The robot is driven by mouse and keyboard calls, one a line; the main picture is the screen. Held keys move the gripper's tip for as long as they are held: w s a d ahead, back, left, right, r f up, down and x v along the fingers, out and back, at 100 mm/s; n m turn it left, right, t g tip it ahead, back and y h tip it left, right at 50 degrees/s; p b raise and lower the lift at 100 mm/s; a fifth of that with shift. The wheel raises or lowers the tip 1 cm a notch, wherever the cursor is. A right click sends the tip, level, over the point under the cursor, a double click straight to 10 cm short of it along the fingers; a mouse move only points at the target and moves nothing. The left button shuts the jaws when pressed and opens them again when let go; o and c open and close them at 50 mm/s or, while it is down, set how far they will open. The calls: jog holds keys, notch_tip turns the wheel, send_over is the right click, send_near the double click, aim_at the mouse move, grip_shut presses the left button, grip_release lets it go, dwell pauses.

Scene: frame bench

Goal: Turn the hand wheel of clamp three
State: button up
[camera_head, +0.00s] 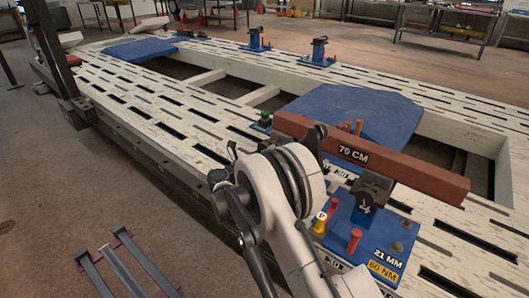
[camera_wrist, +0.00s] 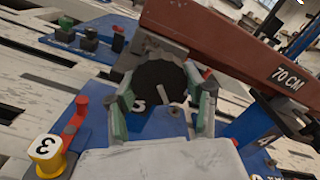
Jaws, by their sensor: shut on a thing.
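In the wrist view, the black hand wheel (camera_wrist: 159,92) with a white mark on its face sits under one end of the red-brown beam (camera_wrist: 205,35). A "3" shows on the blue base (camera_wrist: 165,122) just below it. My gripper (camera_wrist: 163,86) has one green-padded finger on each side of the wheel, shut on its rim. The wheel's far side is hidden under the beam. In the head view, my arm hides the wheel and most of clamp three.
A yellow block marked 3 (camera_wrist: 46,153) and a red peg (camera_wrist: 78,112) stand left of the wheel. Clamp four (camera_head: 366,192) stands at right, under the beam marked 70 CM. A blue plate (camera_head: 350,108) lies behind the beam. Slotted pale frame rails (camera_head: 150,92) surround open gaps.

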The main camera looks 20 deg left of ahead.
jog(key=n, duration=0.7)
jog(key=shift+r, duration=0.1)
jog(key=n, duration=0.6)
jog(key=shift+r+n+b, duration=0.15)
jog(key=shift+n+b, duration=0.15)
jog(key=shift+n, duration=0.1)
jog(key=n, duration=0.7)
jog(key=shift+r, duration=0.1)
jog(key=n, duration=0.6)
jog(key=shift+a+r+n, duration=0.1)
jog(key=shift+n, duration=0.3)
jog(key=o, duration=1.2)
